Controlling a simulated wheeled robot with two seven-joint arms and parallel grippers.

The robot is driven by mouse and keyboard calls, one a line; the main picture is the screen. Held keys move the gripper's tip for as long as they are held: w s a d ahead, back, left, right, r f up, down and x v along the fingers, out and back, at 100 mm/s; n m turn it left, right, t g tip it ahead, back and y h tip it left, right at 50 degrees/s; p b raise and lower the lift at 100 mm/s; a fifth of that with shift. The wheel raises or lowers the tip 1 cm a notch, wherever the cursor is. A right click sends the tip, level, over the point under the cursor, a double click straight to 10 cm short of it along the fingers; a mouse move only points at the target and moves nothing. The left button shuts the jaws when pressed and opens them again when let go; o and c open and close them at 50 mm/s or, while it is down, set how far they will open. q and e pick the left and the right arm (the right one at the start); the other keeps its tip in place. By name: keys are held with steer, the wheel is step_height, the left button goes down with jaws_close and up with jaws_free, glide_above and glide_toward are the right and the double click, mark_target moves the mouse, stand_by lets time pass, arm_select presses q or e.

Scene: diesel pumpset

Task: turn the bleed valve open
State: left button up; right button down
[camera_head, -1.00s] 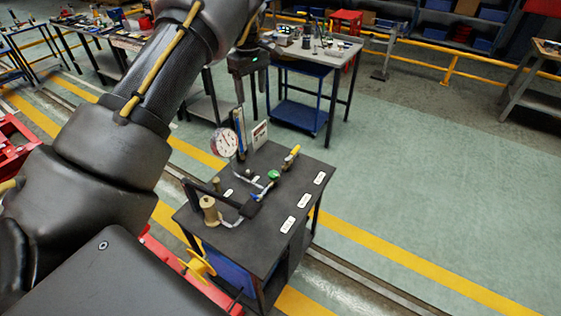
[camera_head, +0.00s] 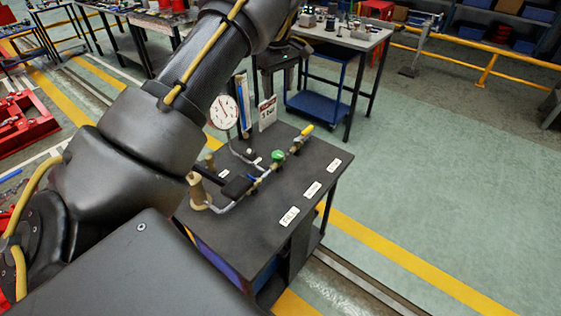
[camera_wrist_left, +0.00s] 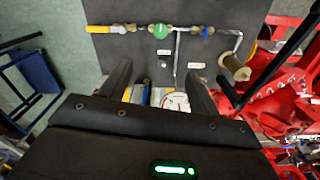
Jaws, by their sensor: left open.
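A pipe run on the dark bench top (camera_head: 315,170) carries a yellow handle (camera_head: 306,130), a round green knob (camera_head: 277,155) and a small blue handle (camera_head: 252,178). I cannot tell from the labels which is the bleed valve. The left wrist view shows the yellow handle (camera_wrist_left: 98,29), green knob (camera_wrist_left: 161,30) and blue handle (camera_wrist_left: 207,31) beyond the fingers. My left gripper (camera_head: 282,88) is open and empty, past the bench's far side; its spread fingers (camera_wrist_left: 160,82) also show in the wrist view. It touches no handle. My right gripper is out of view.
A white dial gauge (camera_head: 222,112) and an upright sign card (camera_head: 267,113) stand at the bench's back. A beige cylinder (camera_head: 198,190) stands at its left edge. A grey worktable (camera_head: 350,40) is behind. Open green floor lies to the right.

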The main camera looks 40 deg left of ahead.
arm_select(q)
steer(key=b, duration=1.1)
glide_above(278, 154)
step_height(278, 154, down, 14)
steer(key=shift+f, duration=0.15)
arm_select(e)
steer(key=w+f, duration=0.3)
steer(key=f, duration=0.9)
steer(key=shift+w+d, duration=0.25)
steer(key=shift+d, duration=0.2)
arm_select(q)
steer(key=shift+s+f, duration=0.1)
step_height(278, 154, down, 9)
steer(key=shift+f, duration=0.8)
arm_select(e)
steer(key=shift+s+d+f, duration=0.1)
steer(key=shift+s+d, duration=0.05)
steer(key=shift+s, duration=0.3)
arm_select(q)
steer(key=c, duration=1)
